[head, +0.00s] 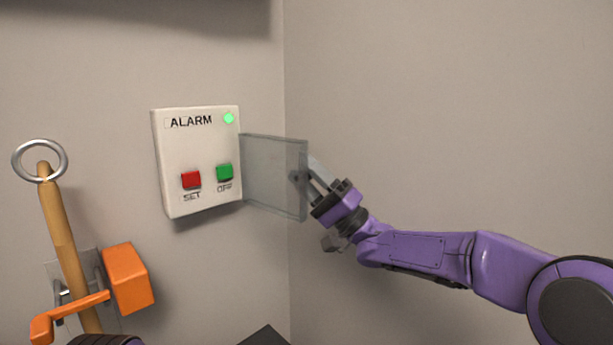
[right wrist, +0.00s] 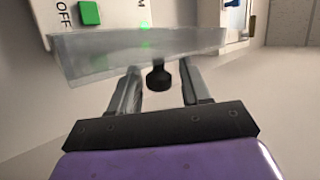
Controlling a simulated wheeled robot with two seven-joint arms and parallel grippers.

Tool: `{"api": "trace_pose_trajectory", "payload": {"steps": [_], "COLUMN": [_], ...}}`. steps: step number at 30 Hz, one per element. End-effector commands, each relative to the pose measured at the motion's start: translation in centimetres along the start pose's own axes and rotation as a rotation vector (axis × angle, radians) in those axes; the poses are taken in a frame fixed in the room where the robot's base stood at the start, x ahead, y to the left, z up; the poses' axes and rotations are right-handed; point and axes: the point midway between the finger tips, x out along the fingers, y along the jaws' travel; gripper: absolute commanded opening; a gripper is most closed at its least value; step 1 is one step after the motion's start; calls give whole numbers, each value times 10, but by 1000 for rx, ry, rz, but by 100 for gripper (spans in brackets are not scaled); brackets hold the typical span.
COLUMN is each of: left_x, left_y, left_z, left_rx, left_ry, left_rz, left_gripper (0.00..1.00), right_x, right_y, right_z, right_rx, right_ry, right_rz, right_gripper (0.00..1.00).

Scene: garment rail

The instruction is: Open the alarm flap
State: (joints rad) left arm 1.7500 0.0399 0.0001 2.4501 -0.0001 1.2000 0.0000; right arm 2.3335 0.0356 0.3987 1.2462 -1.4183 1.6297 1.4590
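The white alarm box (head: 205,150) hangs on the left wall, with a red SET button (head: 191,180), a green OFF button (head: 225,172) and a lit green lamp (head: 229,118). Its clear flap (head: 268,175) stands swung out from the box's right edge, leaving the buttons uncovered. My right gripper (head: 308,174) is at the flap's free side. In the right wrist view its fingers (right wrist: 162,88) are apart on either side of the flap's black knob (right wrist: 160,77), with gaps showing between knob and fingers. My left gripper's fingers are not seen.
A wooden rod (head: 62,230) with a metal ring (head: 40,160) stands at the left. Beside it are an orange block (head: 128,278) and an orange bar (head: 70,317). A wall corner lies behind the flap; the right wall is bare.

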Motion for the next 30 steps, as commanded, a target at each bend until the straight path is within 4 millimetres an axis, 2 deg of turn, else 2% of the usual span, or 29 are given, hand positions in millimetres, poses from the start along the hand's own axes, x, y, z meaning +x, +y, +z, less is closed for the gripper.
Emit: {"api": "trace_pose_trajectory", "payload": {"steps": [4,8,11,12,13,16,21,26,30], "left_x": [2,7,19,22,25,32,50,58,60], "left_y": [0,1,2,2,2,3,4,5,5], "left_z": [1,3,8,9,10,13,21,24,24], "left_rx": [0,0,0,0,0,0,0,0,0], "left_ry": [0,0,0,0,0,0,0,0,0], "left_rz": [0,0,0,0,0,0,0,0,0], "left_gripper": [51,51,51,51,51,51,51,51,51], "right_x": [4,19,28,32,36,45,44,46,48], "right_y": [-4,-21,-48,-60,-68,-95,-131,-157,-167], "right_z": [-1,-8,1,4,6,16,46,66,73], "right_rx": [-2,-6,-5,-6,-6,-4,-1,0,0], "right_ry": [-1,-2,-2,-1,-1,-1,0,0,1], "right_rz": [-1,-4,-10,-13,-14,-12,-8,-5,-2], "right_gripper": [47,47,48,53,47,47,47,47,47]}}
